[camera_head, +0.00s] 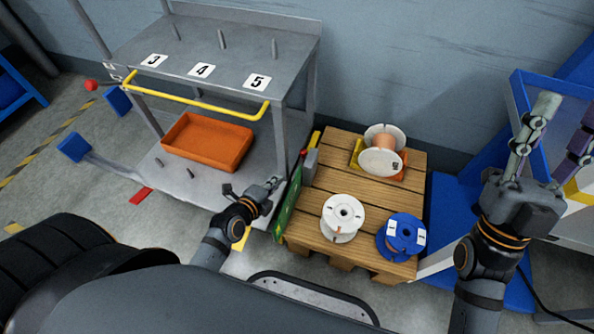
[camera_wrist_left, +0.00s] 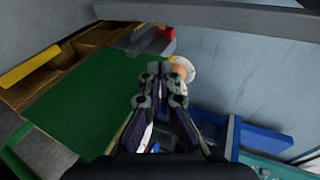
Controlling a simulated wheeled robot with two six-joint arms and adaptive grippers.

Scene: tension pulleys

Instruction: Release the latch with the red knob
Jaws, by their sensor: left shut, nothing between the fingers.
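A red ball knob (camera_head: 91,85) shows at the left end of the yellow bar (camera_head: 195,103) on the front of the grey cart. A smaller red part (camera_head: 304,152) sits by a grey block (camera_head: 310,166) above the green panel (camera_head: 289,204); red also shows beside a grey block in the left wrist view (camera_wrist_left: 166,32). I cannot tell which belongs to the latch. My left gripper (camera_head: 272,184) is shut and empty, low between the cart and the green panel; its fingers show in the left wrist view (camera_wrist_left: 161,76). My right gripper (camera_head: 556,128) looks open and empty at the far right.
The grey cart (camera_head: 222,40) has an orange bin (camera_head: 207,143) on its lower shelf. A wooden pallet (camera_head: 331,169) carries a copper-wound spool (camera_head: 383,150), a white spool (camera_head: 343,214) and a blue spool (camera_head: 402,236). A blue frame stands at right.

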